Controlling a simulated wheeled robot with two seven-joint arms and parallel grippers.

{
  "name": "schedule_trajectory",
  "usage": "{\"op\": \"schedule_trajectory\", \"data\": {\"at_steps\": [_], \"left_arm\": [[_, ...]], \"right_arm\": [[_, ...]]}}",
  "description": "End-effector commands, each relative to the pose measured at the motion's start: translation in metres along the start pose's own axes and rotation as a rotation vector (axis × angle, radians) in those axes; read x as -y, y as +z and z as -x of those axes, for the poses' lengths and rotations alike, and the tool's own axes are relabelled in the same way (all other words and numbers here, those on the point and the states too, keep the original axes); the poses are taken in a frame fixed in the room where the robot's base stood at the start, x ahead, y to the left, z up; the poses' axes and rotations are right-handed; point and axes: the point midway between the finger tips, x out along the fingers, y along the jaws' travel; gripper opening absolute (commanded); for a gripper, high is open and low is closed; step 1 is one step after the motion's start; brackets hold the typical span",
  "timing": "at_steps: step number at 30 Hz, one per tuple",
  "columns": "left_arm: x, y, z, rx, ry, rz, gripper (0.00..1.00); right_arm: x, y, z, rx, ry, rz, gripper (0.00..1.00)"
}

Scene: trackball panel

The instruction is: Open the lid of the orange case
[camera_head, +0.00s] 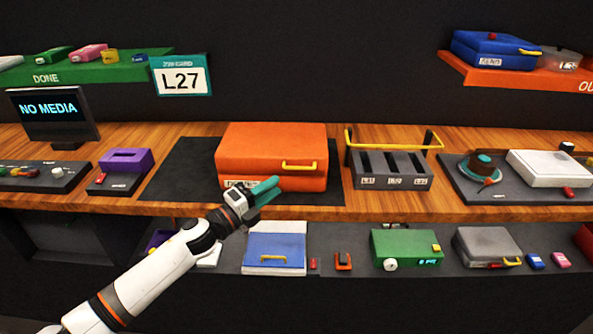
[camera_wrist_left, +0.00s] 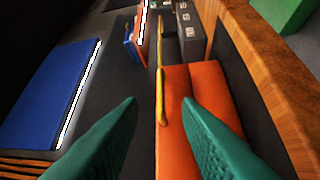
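The orange case (camera_head: 270,155) sits shut on a black mat on the wooden bench, with a yellow handle (camera_head: 299,165) on the right part of its front. My left gripper (camera_head: 274,184) is in front of the case's lower front, left of and below the handle. In the left wrist view its two teal fingers (camera_wrist_left: 160,102) are apart with nothing between them. That view also shows the orange case (camera_wrist_left: 215,88) and the yellow handle (camera_wrist_left: 160,95), which lies ahead of the gap between the fingertips. My right gripper is not in view.
A grey slotted rack (camera_head: 390,172) with a yellow bar stands right of the case. A purple block (camera_head: 126,160) stands left of the mat. A lower shelf holds a blue case (camera_head: 275,250), a green box (camera_head: 405,247) and a grey case (camera_head: 486,245).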

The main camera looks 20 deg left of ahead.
Motion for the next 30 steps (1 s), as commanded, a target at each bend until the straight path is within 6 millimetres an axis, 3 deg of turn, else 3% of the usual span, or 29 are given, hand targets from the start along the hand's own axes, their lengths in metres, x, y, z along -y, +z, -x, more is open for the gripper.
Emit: {"op": "schedule_trajectory", "data": {"at_steps": [6,13,25,26,30], "left_arm": [[-0.003,-0.001,-0.047,-0.003,0.002,0.003,0.31],[-0.001,-0.001,-0.079,-0.002,0.001,0.004,0.31],[0.001,-0.001,-0.088,-0.002,-0.001,0.003,0.31],[0.001,-0.001,-0.088,-0.002,-0.001,0.003,0.29],[0.001,-0.001,-0.088,-0.002,-0.001,0.003,0.06]], "right_arm": [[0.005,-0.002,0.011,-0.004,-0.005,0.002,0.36],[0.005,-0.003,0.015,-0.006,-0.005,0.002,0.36],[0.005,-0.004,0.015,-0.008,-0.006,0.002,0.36],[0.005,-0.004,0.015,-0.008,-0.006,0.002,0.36],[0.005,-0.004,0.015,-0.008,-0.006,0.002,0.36]]}}
